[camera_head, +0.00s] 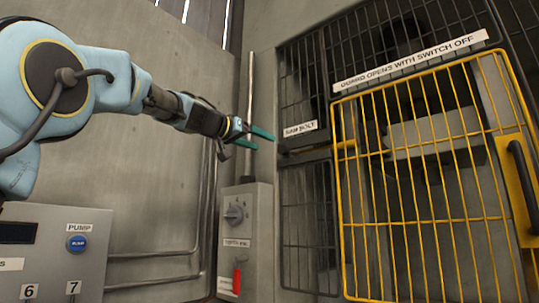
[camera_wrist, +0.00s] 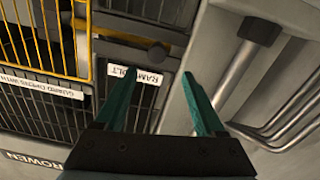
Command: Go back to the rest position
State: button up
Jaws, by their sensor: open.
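My gripper (camera_head: 258,138) has two green fingers and is open and empty. In the head view it hangs in the air at the end of my blue arm, in front of a vertical pipe and left of the dark mesh panel with the "RAM BOLT" label (camera_head: 300,129). In the wrist view my gripper (camera_wrist: 158,100) points toward the mesh panel, with the "RAM BOLT" label (camera_wrist: 136,75) showing between the fingers. No object is between the fingers. I cannot tell exactly how far they are from the panel.
A yellow mesh guard (camera_head: 425,180) stands at the right, closed or nearly so. A grey switch box (camera_head: 243,235) with a rotary knob (camera_head: 235,214) and a red lever (camera_head: 237,277) stands below my gripper. A control panel with a blue pump button (camera_head: 77,243) is at lower left. Pipes (camera_head: 155,254) run along the wall.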

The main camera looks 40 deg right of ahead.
jog(key=shift+v, duration=0.8)
jog(key=w+a+f+n+t+y+p, duration=0.1)
jog(key=w+a+f+n+y, duration=0.4)
jog(key=f, duration=0.6)
jog(key=w+a+f+y+p, duration=0.1)
jog(key=w+a+f+y, duration=0.1)
jog(key=a+f, duration=0.7)
jog(key=w+a+f+n+t+y+p, duration=0.1)
jog(key=w+a+f+n+y, duration=0.25)
jog(key=f, duration=0.95)
jog(key=s+a+f+n+g+y+p, duration=0.1)
jog(key=s+a+f+y, duration=0.1)
jog(key=s+a+f, duration=0.4)
jog(key=s+a+f+n+g+y+p, duration=0.1)
jog(key=s+a+f+g+y, duration=0.1)
jog(key=s+a+f, duration=0.4)
jog(key=s+a+f+n+g+y+p, duration=0.1)
jog(key=s+a+f+y, duration=0.1)
jog(key=s+a+f, duration=0.4)
jog(key=a+f, duration=0.5)
jog(key=a, duration=0.4)
jog(key=shift+s+a+f+n+g+y+p, duration=0.2)
jog(key=shift+s+a+n+g+y+p, duration=0.1)
jog(key=shift+s+n+g+y, duration=0.1)
